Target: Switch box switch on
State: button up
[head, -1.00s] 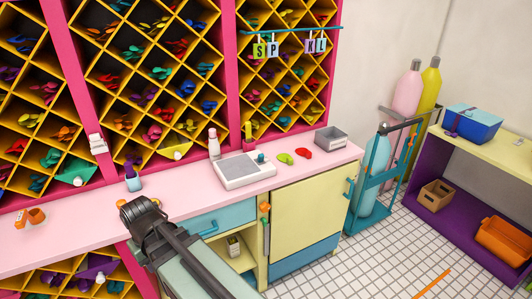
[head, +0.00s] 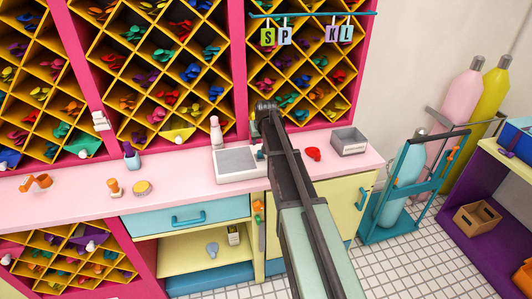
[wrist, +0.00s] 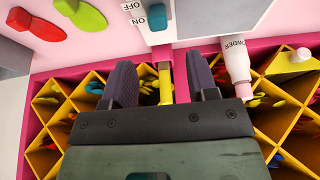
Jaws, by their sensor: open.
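A white box with a grey top (head: 237,160) stands on the pink counter. In the wrist view (wrist: 195,14) its pale panel carries upside-down OFF and ON labels beside a blue knob (wrist: 157,17). The knob appears level with the ON label; I cannot tell its setting. In the head view, a teal bit of the knob (head: 260,151) shows just left of my arm. My gripper (head: 265,108) is beyond the box, towards the shelves. In the wrist view its dark fingers (wrist: 165,88) are apart and empty, not touching the knob. A yellow upright piece (wrist: 165,80) shows between them.
A white bottle (head: 216,132) stands behind the box, near the fingers. A red piece (head: 313,154) and a grey tray (head: 348,141) lie to the right. Shelves (head: 170,75) of balloons rise behind. Letter tags (head: 315,34) hang above.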

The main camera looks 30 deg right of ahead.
jog(key=b+x, duration=0.8)
jog(key=x, duration=0.2)
jog(key=shift+s, duration=0.1)
jog(key=shift+r, duration=0.15)
jog(key=shift+c, duration=0.4)
